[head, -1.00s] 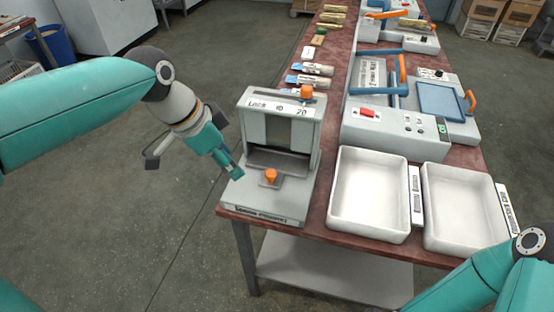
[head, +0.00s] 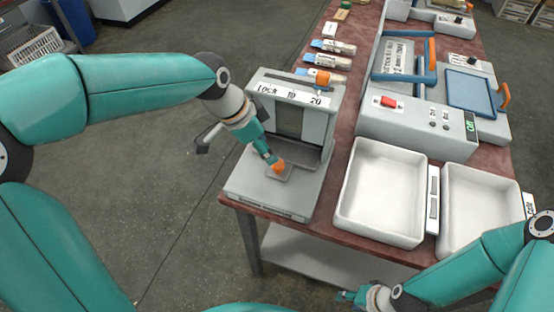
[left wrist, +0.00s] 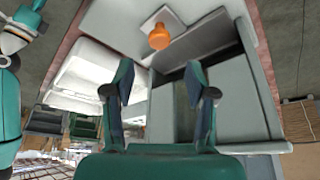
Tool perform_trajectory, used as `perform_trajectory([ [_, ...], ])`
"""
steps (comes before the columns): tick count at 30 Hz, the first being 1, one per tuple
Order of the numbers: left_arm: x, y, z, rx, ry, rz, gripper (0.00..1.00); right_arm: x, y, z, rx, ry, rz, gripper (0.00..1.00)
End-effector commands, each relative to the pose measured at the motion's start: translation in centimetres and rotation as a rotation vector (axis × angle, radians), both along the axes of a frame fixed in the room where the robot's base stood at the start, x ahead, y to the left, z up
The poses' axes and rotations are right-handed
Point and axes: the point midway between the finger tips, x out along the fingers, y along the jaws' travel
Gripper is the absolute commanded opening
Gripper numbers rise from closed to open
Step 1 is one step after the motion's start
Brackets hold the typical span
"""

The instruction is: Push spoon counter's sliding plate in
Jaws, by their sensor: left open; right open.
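The spoon counter (head: 293,120) is a grey machine with a "LOCK" label, standing on the near left corner of the table. Its grey sliding plate (head: 266,174) sticks out of the front and carries an orange knob (head: 278,167). My left gripper (head: 270,159) is at the knob's left side in the head view; contact cannot be told there. In the left wrist view, the open fingers (left wrist: 160,80) stand apart with nothing between them, and the knob (left wrist: 159,38) shows beyond the tips. My right gripper (head: 347,296) is low at the bottom edge, partly cut off, away from the counter.
Two white trays, one left (head: 382,195) and one right (head: 478,205), stand right of the counter.

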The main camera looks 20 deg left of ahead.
Motion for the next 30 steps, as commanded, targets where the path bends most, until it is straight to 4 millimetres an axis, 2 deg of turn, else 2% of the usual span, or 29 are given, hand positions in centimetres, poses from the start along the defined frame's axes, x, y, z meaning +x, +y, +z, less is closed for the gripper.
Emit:
perform_trajectory([
  [1,0.2,-0.4,-1.2,0.001,0.006,-0.002,0.56,0.0,0.0,0.0,0.000,0.000,0.000,0.42],
  [6,1.1,-1.3,-4.3,0.000,0.005,-0.002,0.56,0.0,0.0,0.1,0.000,0.000,0.000,0.42],
  [12,1.8,-2.1,-6.6,0.000,0.003,-0.001,0.56,0.0,0.0,0.2,0.000,0.000,0.000,0.42],
  [18,2.1,-2.3,-7.3,0.000,0.001,-0.001,0.56,0.0,0.0,0.2,0.000,0.000,0.000,0.42],
  [25,2.1,-2.3,-7.3,0.000,0.000,-0.002,0.56,0.0,0.0,0.2,0.000,0.000,0.000,0.42],
  [30,2.1,-2.3,-7.3,0.000,0.000,-0.002,0.28,0.0,0.0,0.2,0.000,0.000,0.000,0.42],
])
